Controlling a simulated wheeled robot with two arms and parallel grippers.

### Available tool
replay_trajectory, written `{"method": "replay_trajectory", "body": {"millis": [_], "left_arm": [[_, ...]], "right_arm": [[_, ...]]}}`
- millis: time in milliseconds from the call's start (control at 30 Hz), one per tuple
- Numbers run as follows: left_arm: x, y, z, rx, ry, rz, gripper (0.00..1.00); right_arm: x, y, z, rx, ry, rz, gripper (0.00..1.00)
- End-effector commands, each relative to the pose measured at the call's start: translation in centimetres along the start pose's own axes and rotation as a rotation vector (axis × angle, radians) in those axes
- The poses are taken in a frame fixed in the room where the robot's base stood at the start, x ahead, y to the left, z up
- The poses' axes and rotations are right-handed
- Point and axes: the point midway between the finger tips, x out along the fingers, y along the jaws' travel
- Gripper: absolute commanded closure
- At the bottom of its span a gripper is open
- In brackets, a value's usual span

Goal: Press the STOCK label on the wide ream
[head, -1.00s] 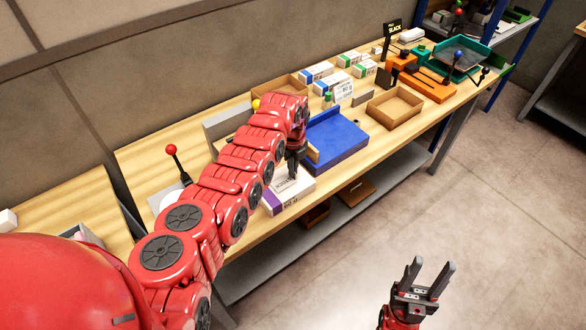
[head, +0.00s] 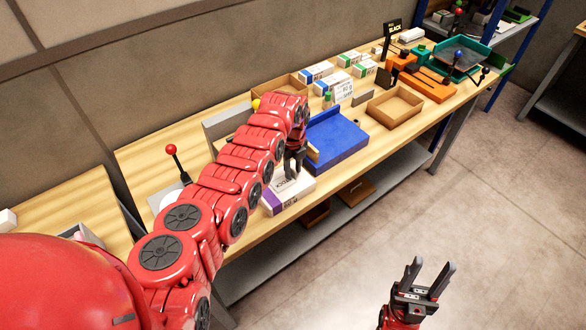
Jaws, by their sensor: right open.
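The wide ream (head: 291,199), a white pack with a purple end, lies flat at the front edge of the bench. A pale label with dark print, partly reading as STOCK, shows on its top near my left gripper. My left gripper (head: 292,173) points down at the far part of the ream's top, and its fingertips are at or just above the label; contact cannot be told. Its jaw gap is too small to make out. My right gripper (head: 431,269) is open and empty over the floor at the lower right.
A blue tray (head: 337,142) stands right beside the ream, behind my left gripper. A cardboard tray (head: 395,107) and several smaller reams (head: 316,72) lie further along the bench. A red-knobbed lever (head: 172,150) stands to the left. The floor around my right gripper is clear.

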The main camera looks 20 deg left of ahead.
Motion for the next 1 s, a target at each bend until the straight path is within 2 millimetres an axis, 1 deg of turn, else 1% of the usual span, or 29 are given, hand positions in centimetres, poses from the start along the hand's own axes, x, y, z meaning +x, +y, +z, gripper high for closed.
{"method": "replay_trajectory", "body": {"millis": [167,267,367,500,567,600,633,733,900,1000], "left_arm": [[-0.9,0.0,0.2,-0.001,-0.003,-0.002,0.62],[-2.5,-0.1,0.2,-0.002,-0.004,-0.005,0.62],[-4.6,-0.2,0.2,-0.001,-0.005,-0.008,0.62],[-8.6,-0.1,0.2,-0.001,-0.007,-0.006,0.62],[-10.2,-0.1,0.2,0.000,-0.006,-0.003,0.62],[-11.3,-0.1,0.2,0.000,-0.008,-0.005,0.62],[-12.1,0.0,0.2,-0.001,-0.008,-0.003,0.62],[-13.9,0.0,0.2,-0.001,-0.005,-0.002,0.62],[-16.0,0.0,0.1,0.000,-0.005,-0.001,0.62],[-16.7,0.0,0.1,0.000,-0.002,0.001,0.62]], "right_arm": [[-0.4,0.0,0.1,0.000,0.000,0.000,0.50],[-0.8,0.0,0.1,0.000,0.000,0.000,0.50],[-2.0,-0.1,0.3,0.000,0.000,0.000,0.50],[-3.6,-0.2,0.6,0.000,0.000,0.000,0.50],[-4.1,-0.2,0.7,0.000,0.000,0.000,0.50],[-4.5,-0.2,0.8,0.000,0.000,0.000,0.50],[-4.5,-0.2,0.8,0.000,0.000,0.000,0.50],[-4.8,-0.2,0.8,0.000,0.000,0.000,0.50],[-5.3,-0.3,0.9,0.000,0.000,0.000,0.50],[-5.4,-0.3,0.9,0.000,0.000,0.000,0.50]]}}
